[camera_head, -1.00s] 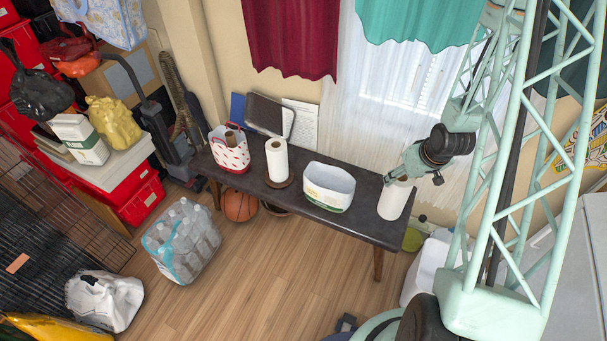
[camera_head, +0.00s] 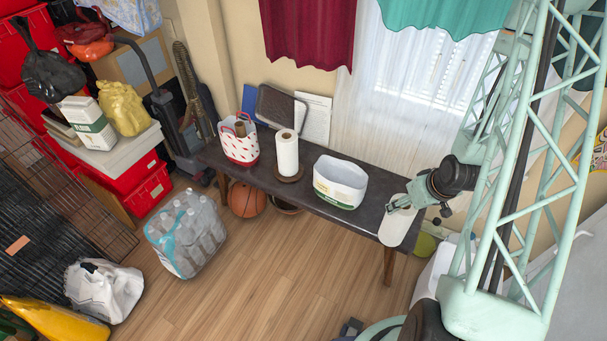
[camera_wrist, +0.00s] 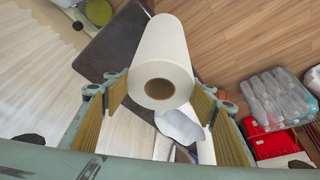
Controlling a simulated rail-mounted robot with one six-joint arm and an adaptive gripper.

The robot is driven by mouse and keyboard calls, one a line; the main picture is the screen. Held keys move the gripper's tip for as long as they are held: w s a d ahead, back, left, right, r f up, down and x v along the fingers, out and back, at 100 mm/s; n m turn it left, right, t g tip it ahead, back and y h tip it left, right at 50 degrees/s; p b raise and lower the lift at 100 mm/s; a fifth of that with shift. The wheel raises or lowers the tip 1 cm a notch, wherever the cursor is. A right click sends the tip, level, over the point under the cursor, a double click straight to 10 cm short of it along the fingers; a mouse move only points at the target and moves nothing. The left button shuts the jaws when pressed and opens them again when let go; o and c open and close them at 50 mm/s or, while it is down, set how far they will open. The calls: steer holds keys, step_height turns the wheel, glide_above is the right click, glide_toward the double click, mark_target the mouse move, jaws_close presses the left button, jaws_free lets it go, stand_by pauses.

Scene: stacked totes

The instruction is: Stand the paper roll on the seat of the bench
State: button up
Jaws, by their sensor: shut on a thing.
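A white paper roll (camera_head: 397,230) is at the right end of the dark bench (camera_head: 325,207). My gripper (camera_head: 403,203) is at the roll's upper part in the head view and is shut on it. The roll leans in that view, its lower end toward the lower left. In the wrist view, the roll (camera_wrist: 165,55) lies between my fingers (camera_wrist: 155,98), with its hollow end facing the camera. The bench (camera_wrist: 115,45) shows behind it. I cannot tell whether the roll's far end touches the bench.
A white tub (camera_head: 340,182), a second paper roll on a stand (camera_head: 287,153) and a red-patterned bag (camera_head: 238,145) stand on the bench. Bare bench top lies between the tub and the held roll. Bottles (camera_head: 186,235) and a basketball (camera_head: 247,199) are on the floor.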

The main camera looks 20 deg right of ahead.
steer(key=shift+a+f, duration=0.3)
steer(key=shift+f, duration=0.1)
stand_by(0.4)
steer(key=w+d+f, duration=0.1)
steer(key=w+d, duration=0.7)
steer(key=w, duration=0.5)
steer(key=shift+w+d+f, duration=0.15)
steer(key=shift+w+f, duration=0.05)
steer(key=shift+w, duration=0.1)
steer(key=shift+f, duration=0.1)
steer(key=shift+f+b, duration=0.4)
steer(key=shift+f, duration=1.4)
steer(key=o, duration=1.1)
